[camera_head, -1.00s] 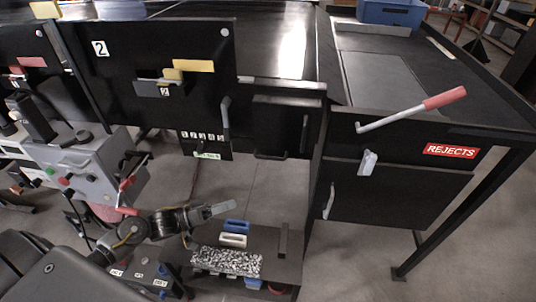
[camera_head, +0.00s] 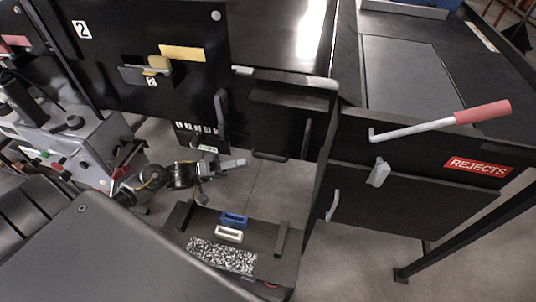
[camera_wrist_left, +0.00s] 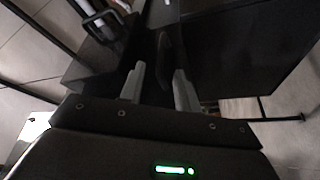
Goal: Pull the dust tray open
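A black drawer-like front (camera_head: 268,128) sits under the conveyor in the head view, with a dark bar handle (camera_head: 270,157) along its lower edge. It looks like the dust tray, but no label on it is readable. It looks shut. My left gripper (camera_head: 236,163) is just left of that handle and a little lower in the picture, its fingers pointing right. In the left wrist view its two grey fingers (camera_wrist_left: 157,84) are spread with nothing between the tips. A dark upright part (camera_wrist_left: 164,52) stands beyond them; I cannot tell which handle it is. My right gripper is not in view.
The rejects cabinet (camera_head: 420,200) with a red-handled lever (camera_head: 482,112) stands right. A grey control box (camera_head: 88,150) is left.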

